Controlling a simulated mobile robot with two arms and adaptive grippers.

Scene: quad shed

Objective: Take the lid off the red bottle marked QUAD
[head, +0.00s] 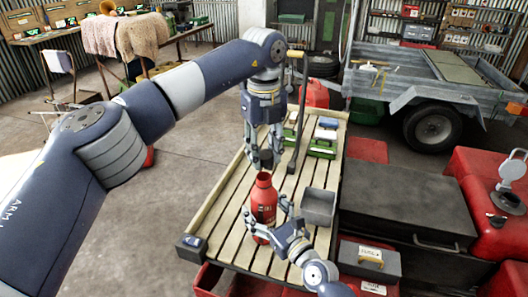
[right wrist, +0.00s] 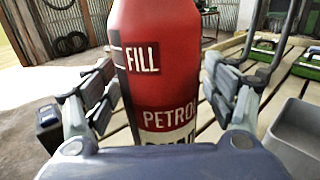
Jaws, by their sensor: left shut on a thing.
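The red bottle (head: 263,205) stands upright on the slatted bench. In the right wrist view the bottle (right wrist: 165,75) shows the words FILL and PETROL; a lower line of lettering is mostly hidden by my gripper. My left gripper (head: 266,150) points down over the bottle and is shut on a dark lid (head: 266,159). The lid is right above the red neck and looks just apart from it.
A grey open bin (head: 319,206) stands right of the bottle. Green boxes (head: 323,147) and an upright dark bar with a wooden handle (head: 302,110) are farther back. A dark chest (head: 410,195) and red tank (head: 490,190) lie to the right.

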